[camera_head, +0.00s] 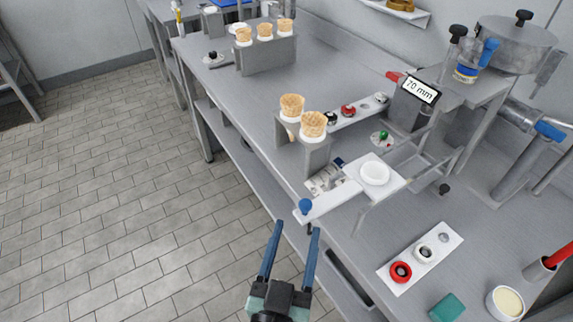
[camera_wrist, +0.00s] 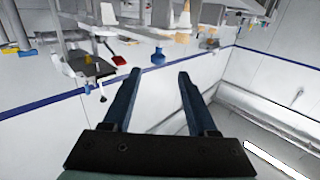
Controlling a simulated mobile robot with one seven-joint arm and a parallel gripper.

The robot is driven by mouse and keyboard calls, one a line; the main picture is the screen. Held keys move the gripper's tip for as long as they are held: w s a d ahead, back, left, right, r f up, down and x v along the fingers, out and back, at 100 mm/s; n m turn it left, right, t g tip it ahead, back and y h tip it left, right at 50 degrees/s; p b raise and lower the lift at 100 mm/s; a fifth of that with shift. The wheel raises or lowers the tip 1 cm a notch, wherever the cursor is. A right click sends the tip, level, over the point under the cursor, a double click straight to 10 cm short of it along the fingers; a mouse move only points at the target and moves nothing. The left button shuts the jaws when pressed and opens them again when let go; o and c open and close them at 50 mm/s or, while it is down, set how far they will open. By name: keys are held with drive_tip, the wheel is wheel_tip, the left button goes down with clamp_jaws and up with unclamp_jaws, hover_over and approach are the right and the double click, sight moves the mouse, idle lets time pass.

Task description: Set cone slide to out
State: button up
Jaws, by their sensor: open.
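The cone slide is a white bar (camera_head: 333,199) with a white ring holder (camera_head: 375,173) at its right end and a blue knob (camera_head: 305,206) at its left end. The knob end reaches the front edge of the bench. The knob also shows in the wrist view (camera_wrist: 158,57), just past my fingertips and between them. My gripper (camera_head: 297,227) is open and empty, in front of the bench edge and close to the knob. Its two blue fingers also show in the wrist view (camera_wrist: 158,76). I see no contact between finger and knob.
A grey cone stand (camera_head: 318,155) with cones stands behind the slide. A box labelled "70 mm" (camera_head: 421,90) is at the back. A white panel (camera_head: 421,259) with red and white buttons lies to the right, near a teal sponge (camera_head: 447,308). The floor left of the bench is clear.

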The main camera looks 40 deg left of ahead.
drive_tip(key=v, duration=0.6)
drive_tip(key=shift+b, duration=0.45)
drive_tip(key=shift+r, duration=0.1)
drive_tip(key=w+d+r+t+p, duration=0.15)
drive_tip(key=w+r, duration=0.25)
drive_tip(key=r, duration=0.5)
drive_tip(key=w+d+r+m+t+h+p, duration=0.15)
drive_tip(key=w+r, duration=0.25)
drive_tip(key=r, duration=0.5)
drive_tip(key=w+d+r+t+p, duration=0.1)
drive_tip(key=w+r+t, duration=0.25)
drive_tip(key=r, duration=0.45)
drive_tip(key=s+d+r+m+t+h+p, duration=0.1)
drive_tip(key=d+r+h, duration=0.1)
drive_tip(key=r, duration=0.6)
drive_tip(key=d+r+m+t+h+p, duration=0.1)
drive_tip(key=d+r+t+h, duration=0.1)
drive_tip(key=d+r, duration=0.3)
drive_tip(key=s+d+r+m+t+h+p, duration=0.1)
drive_tip(key=d+r+h, duration=0.1)
drive_tip(key=r, duration=1.1)
drive_tip(key=shift+s+d+r+p, duration=0.2)
drive_tip(key=shift+s+d+p, duration=0.15)
drive_tip(key=shift+d, duration=0.35)
drive_tip(key=shift+m+t, duration=0.25)
